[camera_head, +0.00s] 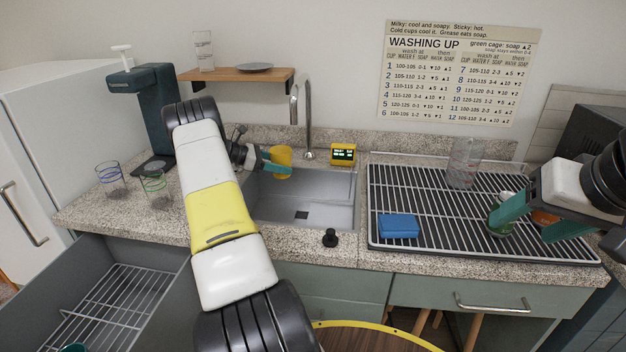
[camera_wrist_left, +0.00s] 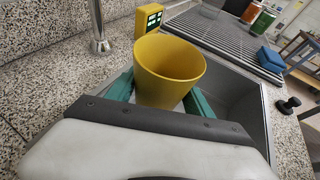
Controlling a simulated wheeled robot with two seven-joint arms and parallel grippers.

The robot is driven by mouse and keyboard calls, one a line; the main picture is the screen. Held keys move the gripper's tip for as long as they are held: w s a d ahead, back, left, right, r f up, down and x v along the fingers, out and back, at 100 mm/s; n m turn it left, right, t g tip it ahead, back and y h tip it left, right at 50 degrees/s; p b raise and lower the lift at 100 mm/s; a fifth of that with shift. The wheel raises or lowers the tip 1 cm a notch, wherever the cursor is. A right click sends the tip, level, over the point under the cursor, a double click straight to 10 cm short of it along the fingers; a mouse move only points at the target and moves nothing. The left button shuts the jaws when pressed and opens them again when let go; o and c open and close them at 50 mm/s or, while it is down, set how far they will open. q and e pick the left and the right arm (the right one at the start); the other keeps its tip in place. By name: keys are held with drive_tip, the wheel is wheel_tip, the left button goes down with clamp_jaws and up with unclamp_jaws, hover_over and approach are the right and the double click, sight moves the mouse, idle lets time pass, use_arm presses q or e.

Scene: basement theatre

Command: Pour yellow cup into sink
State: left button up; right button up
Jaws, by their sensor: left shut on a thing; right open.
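The yellow cup (camera_head: 280,160) is held by my left gripper (camera_head: 264,158) at the back left of the sink (camera_head: 325,199), above the basin. In the left wrist view the yellow cup (camera_wrist_left: 168,70) stands between the two green fingers of my left gripper (camera_wrist_left: 165,98), roughly upright, mouth up; what I see of its inside is yellow. The tap (camera_head: 308,115) rises behind the sink, to the right of the cup. My right gripper (camera_head: 528,220) is open over the right end of the drying rack, near a green container (camera_head: 501,222).
A yellow box with a display (camera_head: 343,154) stands behind the sink. The drying rack (camera_head: 440,220) holds a blue sponge (camera_head: 398,226) and a clear glass (camera_head: 463,163). Two clear glasses with coloured bands (camera_head: 110,179) stand left. An open drawer (camera_head: 110,300) is at lower left.

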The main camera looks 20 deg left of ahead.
use_arm(q)
drive_tip(key=shift+w+a, duration=0.2)
drive_tip(key=shift+w, duration=0.1)
drive_tip(key=shift+f, duration=0.1)
drive_tip(key=shift+s+d+f+m+t+y, duration=0.2)
drive_tip(key=shift+f+m, duration=0.1)
drive_tip(key=shift+f, duration=0.15)
drive_tip(key=shift+s+d+f+m+t+y, duration=0.1)
drive_tip(key=shift+s+f+m+t, duration=0.1)
drive_tip(key=shift+f+m, duration=0.15)
wheel_tip(320, 180, down, 4)
drive_tip(key=m+y, duration=0.1)
drive_tip(key=m, duration=0.1)
wheel_tip(320, 180, up, 6)
drive_tip(key=s+d+m+t+y, duration=0.2)
drive_tip(key=m+t, duration=0.2)
drive_tip(key=m, duration=0.2)
drive_tip(key=shift+s+d+f+t+y, duration=0.25)
drive_tip(key=shift+s+t+y, duration=0.05)
drive_tip(key=shift+t, duration=0.1)
drive_tip(key=shift+s+d+r+m+t, duration=0.3)
drive_tip(key=shift+s+d+r+m, duration=0.1)
drive_tip(key=shift+m, duration=0.25)
drive_tip(key=shift+s+d+r+m+t, duration=0.2)
drive_tip(key=shift+r+m+t, duration=0.1)
drive_tip(key=shift+m, duration=0.2)
